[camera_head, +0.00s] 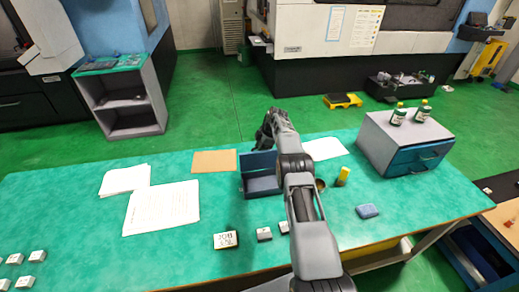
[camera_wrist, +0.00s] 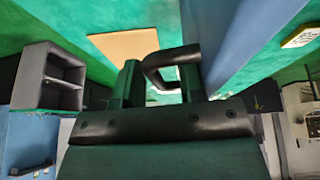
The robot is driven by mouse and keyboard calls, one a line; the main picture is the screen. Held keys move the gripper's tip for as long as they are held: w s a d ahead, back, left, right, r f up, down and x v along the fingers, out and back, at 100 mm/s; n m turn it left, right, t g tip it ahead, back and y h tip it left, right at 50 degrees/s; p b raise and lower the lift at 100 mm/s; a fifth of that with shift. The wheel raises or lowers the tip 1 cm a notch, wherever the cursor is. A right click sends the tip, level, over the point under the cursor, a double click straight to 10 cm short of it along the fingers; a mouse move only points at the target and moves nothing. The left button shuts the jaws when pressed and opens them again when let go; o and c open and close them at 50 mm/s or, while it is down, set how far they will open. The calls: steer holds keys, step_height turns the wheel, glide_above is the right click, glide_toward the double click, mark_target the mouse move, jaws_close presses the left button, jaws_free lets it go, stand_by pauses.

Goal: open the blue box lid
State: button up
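The blue box (camera_head: 262,187) sits on the green table in the middle of the head view, partly hidden by my arm. Its blue lid (camera_head: 256,161) stands raised and roughly upright at the back of the box. In the wrist view a large blue surface, seemingly the lid (camera_wrist: 238,42), fills the upper right, with a black loop handle (camera_wrist: 172,57) sticking out from it. My gripper (camera_wrist: 162,82) has its two fingers apart, and the handle reaches into the gap between them. I cannot tell whether a finger touches it. In the head view my gripper (camera_head: 267,128) is behind and above the lid.
Papers (camera_head: 161,208) and a brown board (camera_head: 214,161) lie left of the box. A grey drawer unit (camera_head: 405,140) with two green bottles stands right. A yellow object (camera_head: 343,176), a blue block (camera_head: 367,211) and small labelled blocks (camera_head: 226,240) are near my arm.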

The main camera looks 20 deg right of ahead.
steer(key=p+v, duration=0.2)
steer(key=v, duration=0.7)
steer(key=shift+r, duration=0.35)
steer(key=p+v, duration=0.2)
steer(key=p, duration=0.1)
steer(key=shift+d, duration=0.15)
